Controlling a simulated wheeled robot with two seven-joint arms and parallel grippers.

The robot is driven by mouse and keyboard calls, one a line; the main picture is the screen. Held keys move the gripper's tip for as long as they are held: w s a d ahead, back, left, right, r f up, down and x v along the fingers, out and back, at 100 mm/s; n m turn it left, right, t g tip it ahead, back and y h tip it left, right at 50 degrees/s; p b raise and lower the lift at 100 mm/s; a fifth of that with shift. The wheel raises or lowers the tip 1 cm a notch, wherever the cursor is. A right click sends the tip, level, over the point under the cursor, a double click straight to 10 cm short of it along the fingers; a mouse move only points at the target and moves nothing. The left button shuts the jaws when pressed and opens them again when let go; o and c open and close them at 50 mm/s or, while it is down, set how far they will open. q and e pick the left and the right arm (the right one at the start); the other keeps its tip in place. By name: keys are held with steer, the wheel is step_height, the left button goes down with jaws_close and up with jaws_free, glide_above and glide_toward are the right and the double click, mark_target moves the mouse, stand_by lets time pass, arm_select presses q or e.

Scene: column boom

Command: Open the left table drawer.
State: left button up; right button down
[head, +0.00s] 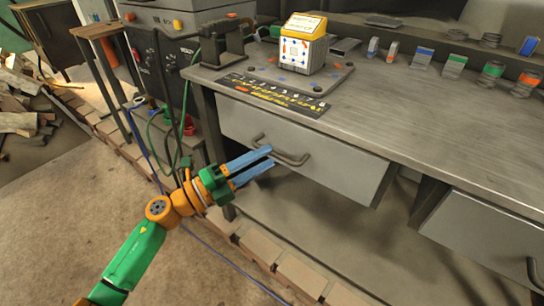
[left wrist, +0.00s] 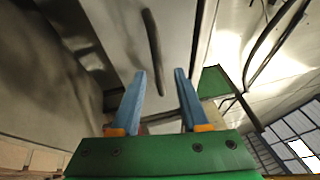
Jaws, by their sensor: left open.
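The left table drawer (head: 330,174) has a plain grey front under the worktop and looks shut. Its dark bar handle (head: 292,160) runs along the front; in the left wrist view the handle (left wrist: 152,45) appears upright, just beyond the fingertips. My left gripper (head: 271,157) is open and empty, with its blue fingers pointing at the left part of the handle. In the left wrist view the fingertips (left wrist: 160,73) lie on either side of the handle's line. I cannot tell whether they touch it. My right gripper is not in view.
The grey worktop (head: 420,120) carries a yellow-topped box (head: 302,48), a dark labelled strip (head: 272,95) and several small coloured items at the back. A second drawer (head: 485,235) is at the right. Cables and machinery stand left of the table. Open floor lies in front.

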mark_target(274, 152)
arm_select(q)
steer(key=x, duration=0.3)
steer(key=shift+w+d, duration=0.1)
steer(key=shift+d, duration=0.1)
jaws_close()
stand_by(1.2)
